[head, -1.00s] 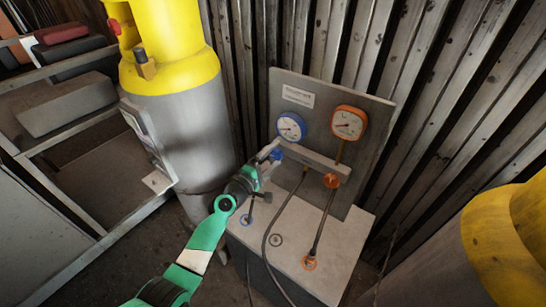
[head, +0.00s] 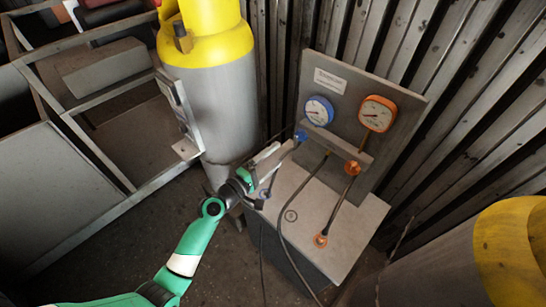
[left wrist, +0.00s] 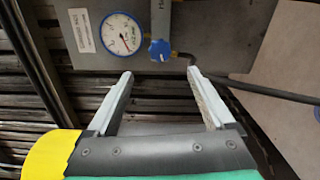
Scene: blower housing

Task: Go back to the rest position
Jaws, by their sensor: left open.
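My left gripper (head: 279,151) is open, with nothing visible between its fingers. In the head view it is just left of and below the blue knob (head: 301,136), in front of the gauge panel. In the left wrist view, the open fingers (left wrist: 160,73) point at the panel, with the blue knob (left wrist: 160,50) beyond them, apart from the tips. The blue-rimmed gauge (head: 319,109) is above the knob. An orange gauge (head: 377,114) and an orange knob (head: 352,168) are to the right. My right gripper is not in view.
The panel stands on a grey box (head: 345,225) with dark hoses (head: 283,240) hanging in front. A yellow-topped cylinder (head: 215,100) stands behind my left arm, and another yellow one (head: 510,245) is at lower right. A metal rack (head: 100,220) is at left. Corrugated wall (head: 470,120) lies behind.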

